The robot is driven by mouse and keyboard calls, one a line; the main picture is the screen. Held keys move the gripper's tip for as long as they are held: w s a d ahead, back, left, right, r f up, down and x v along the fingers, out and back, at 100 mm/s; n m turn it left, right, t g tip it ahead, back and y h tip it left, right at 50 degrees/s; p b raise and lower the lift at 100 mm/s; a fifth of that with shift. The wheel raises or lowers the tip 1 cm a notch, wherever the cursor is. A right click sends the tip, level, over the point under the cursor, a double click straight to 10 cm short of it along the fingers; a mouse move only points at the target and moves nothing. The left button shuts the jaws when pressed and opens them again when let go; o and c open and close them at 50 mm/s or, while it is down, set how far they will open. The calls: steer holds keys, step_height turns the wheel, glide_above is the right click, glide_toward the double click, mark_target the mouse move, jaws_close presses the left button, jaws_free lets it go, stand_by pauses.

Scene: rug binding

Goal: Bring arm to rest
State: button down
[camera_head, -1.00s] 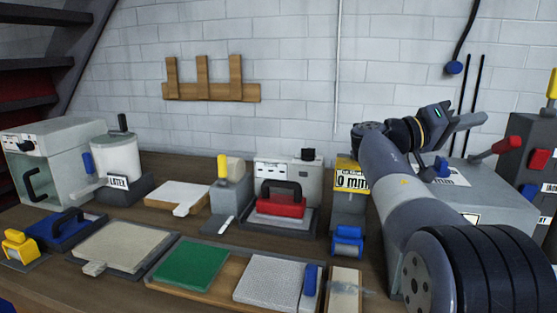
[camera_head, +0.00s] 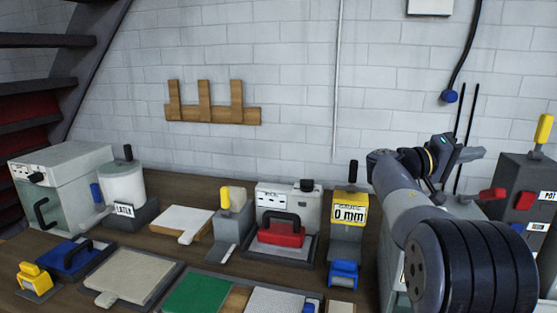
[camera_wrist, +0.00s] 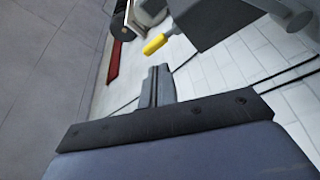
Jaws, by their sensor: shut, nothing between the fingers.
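My gripper (camera_head: 471,153) is at the right of the head view, raised above the bench at the end of my folded arm. It points to the right, near a grey machine with a red lever (camera_head: 493,194). In the wrist view my gripper (camera_wrist: 158,72) is shut with nothing between its fingers. A yellow handle (camera_wrist: 155,45) shows just beyond the fingertips there, apart from them. My arm hides part of the bench's right side.
A wooden rack (camera_head: 210,114) hangs on the white brick wall.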

steer(key=w+d+n+y+p, duration=0.1)
steer(key=w+n+p, duration=0.4)
steer(key=p, duration=1)
steer(key=shift+w+d+r+t+y, duration=0.25)
steer(key=shift+w+d+t+y, duration=0.05)
steer(key=shift+w, duration=0.25)
